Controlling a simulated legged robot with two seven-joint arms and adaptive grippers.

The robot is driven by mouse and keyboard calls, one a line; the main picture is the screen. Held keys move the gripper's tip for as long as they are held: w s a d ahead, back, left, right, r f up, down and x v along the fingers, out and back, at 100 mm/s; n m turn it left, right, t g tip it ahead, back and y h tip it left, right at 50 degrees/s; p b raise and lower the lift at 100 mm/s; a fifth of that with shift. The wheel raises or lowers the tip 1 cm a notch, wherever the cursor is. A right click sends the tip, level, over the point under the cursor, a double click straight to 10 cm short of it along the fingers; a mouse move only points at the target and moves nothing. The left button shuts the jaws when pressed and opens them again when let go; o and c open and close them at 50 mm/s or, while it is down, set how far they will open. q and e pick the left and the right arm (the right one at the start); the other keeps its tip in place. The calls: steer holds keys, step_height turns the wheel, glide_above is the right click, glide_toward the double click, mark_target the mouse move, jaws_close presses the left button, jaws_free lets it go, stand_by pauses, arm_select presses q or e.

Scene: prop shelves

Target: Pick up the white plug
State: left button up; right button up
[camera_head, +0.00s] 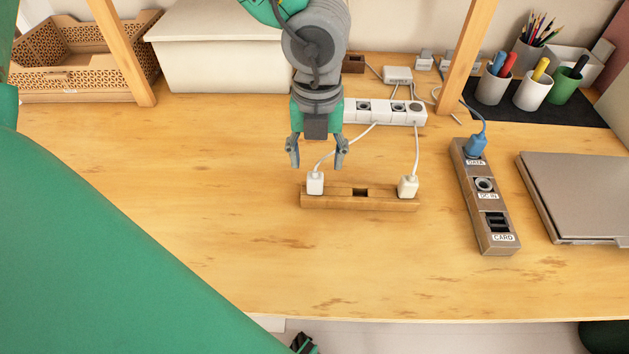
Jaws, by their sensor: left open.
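Two white plugs stand upright on a long wooden block (360,205) in the middle of the table. The left white plug (315,184) is at the block's left end, and the right white plug (408,187) is at its right end. A white cord rises from each towards the power strip behind. The frame does not show which plug the task means. My left gripper (317,158) is open and empty, pointing down, with its fingertips just behind and above the left plug. They look apart from it.
A white power strip (385,112) lies behind the block. To the right are a labelled socket block (484,215) with a blue plug (476,146) and a closed laptop (580,190). Wooden posts (466,55) stand at the back. The table's left and front areas are clear.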

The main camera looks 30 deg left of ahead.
mark_target(315, 175)
arm_select(q)
steer(key=shift+w+f, duration=0.1)
steer(key=shift+f, duration=0.7)
steer(key=shift+d+f+b, duration=0.1)
steer(key=shift+f+b, duration=0.25)
steer(key=shift+f, duration=0.15)
step_height(315, 175, down, 4)
steer(key=shift+f+b, duration=0.1)
steer(key=shift+b, duration=0.6)
steer(key=shift+a, duration=0.2)
jaws_close()
